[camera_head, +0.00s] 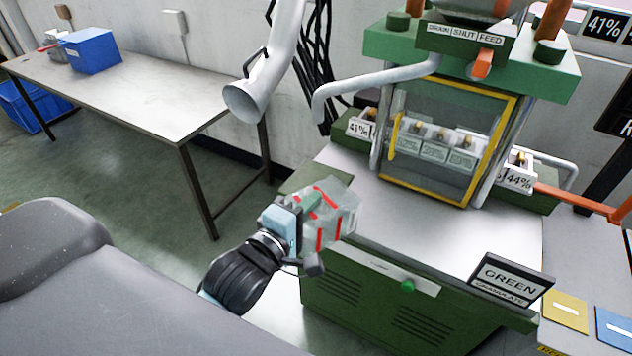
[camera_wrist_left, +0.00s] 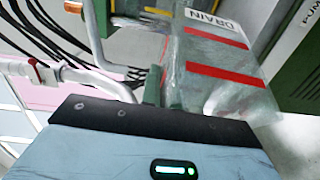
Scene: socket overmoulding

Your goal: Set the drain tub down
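The drain tub (camera_head: 338,215) is a clear, see-through box with red stripes. It is in the air in front of the green machine's left front corner in the head view. In the left wrist view the tub (camera_wrist_left: 218,70) shows a "DRAIN" label and two red bands. My left gripper (camera_head: 305,218) is at the tub's left side and appears shut on it; a green part of the tub lies between the fingers, which are mostly hidden. My right gripper is in neither view.
The green machine (camera_head: 400,290) has a bare grey top (camera_head: 400,220) and a yellow-framed guard (camera_head: 450,140). A "GREEN GRANULATE" sign (camera_head: 510,280) stands at its front right. A mostly clear table (camera_head: 140,85) with a blue box (camera_head: 90,50) is at the left. A white duct (camera_head: 262,85) hangs between them.

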